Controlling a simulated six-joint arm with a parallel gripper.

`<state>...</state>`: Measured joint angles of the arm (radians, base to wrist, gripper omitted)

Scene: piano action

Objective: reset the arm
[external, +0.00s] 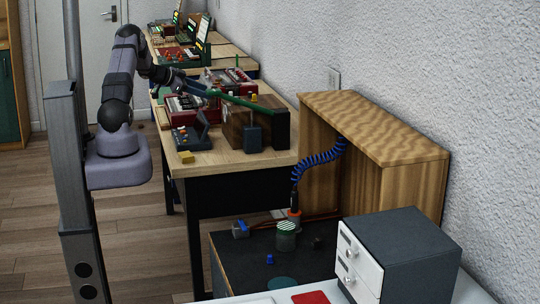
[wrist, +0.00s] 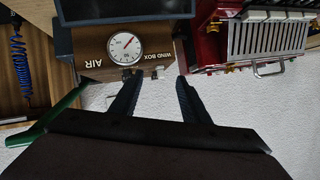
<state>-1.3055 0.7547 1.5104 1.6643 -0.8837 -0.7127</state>
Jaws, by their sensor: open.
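My gripper (wrist: 159,78) is open. Its two dark fingers stand apart with nothing held between them in the wrist view. In the external view my gripper (external: 208,91) is at the end of my raised arm, above the wooden workbench (external: 228,164). In the wrist view a brown wind box (wrist: 90,44) with a round white gauge lies just beyond the fingertips. I cannot tell from this view how far the fingers are from it.
A red machine (wrist: 207,45) with a metal grille stands beside the wind box. A green bar (wrist: 48,119) crosses the lower left of the wrist view. A textured white wall (external: 290,45) borders the bench.

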